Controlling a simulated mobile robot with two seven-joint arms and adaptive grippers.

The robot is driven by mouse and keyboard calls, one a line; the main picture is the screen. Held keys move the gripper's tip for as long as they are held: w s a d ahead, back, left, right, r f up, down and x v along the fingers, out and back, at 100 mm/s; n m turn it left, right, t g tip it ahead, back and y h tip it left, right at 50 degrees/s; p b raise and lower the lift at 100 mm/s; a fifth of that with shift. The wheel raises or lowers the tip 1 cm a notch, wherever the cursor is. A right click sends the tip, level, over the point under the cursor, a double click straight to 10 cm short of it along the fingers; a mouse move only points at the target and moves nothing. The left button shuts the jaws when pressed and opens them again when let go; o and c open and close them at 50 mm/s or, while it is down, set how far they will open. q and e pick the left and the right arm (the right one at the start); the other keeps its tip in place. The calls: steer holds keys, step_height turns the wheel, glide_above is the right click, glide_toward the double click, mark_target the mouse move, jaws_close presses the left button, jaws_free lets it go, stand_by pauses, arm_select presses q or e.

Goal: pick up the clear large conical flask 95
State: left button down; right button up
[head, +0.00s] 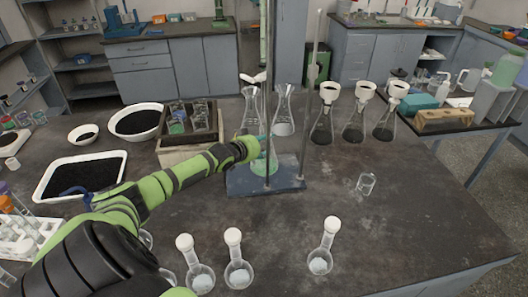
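Two clear conical flasks stand side by side behind the retort stand: a left one (250,118) and a right one (284,118). No number is readable, so I cannot tell which is flask 95. A flask with green contents (263,166) sits at the stand's base, partly behind my arm. My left arm reaches in from the lower left, and my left gripper (265,142) is at the stand's rod, in front of and below the left clear flask. Its fingers are small and partly hidden, so their opening is unclear. My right gripper is out of view.
The stand base (234,182) and its tall rods obstruct the middle. Several flasks with dark-filled funnels (354,122) stand to the right. A wooden box of glassware (190,148) is left. Round flasks (238,272) and a small beaker (366,184) stand in front. The right front is mostly clear.

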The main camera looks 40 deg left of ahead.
arm_select(q)
steer(key=shift+f, duration=0.1)
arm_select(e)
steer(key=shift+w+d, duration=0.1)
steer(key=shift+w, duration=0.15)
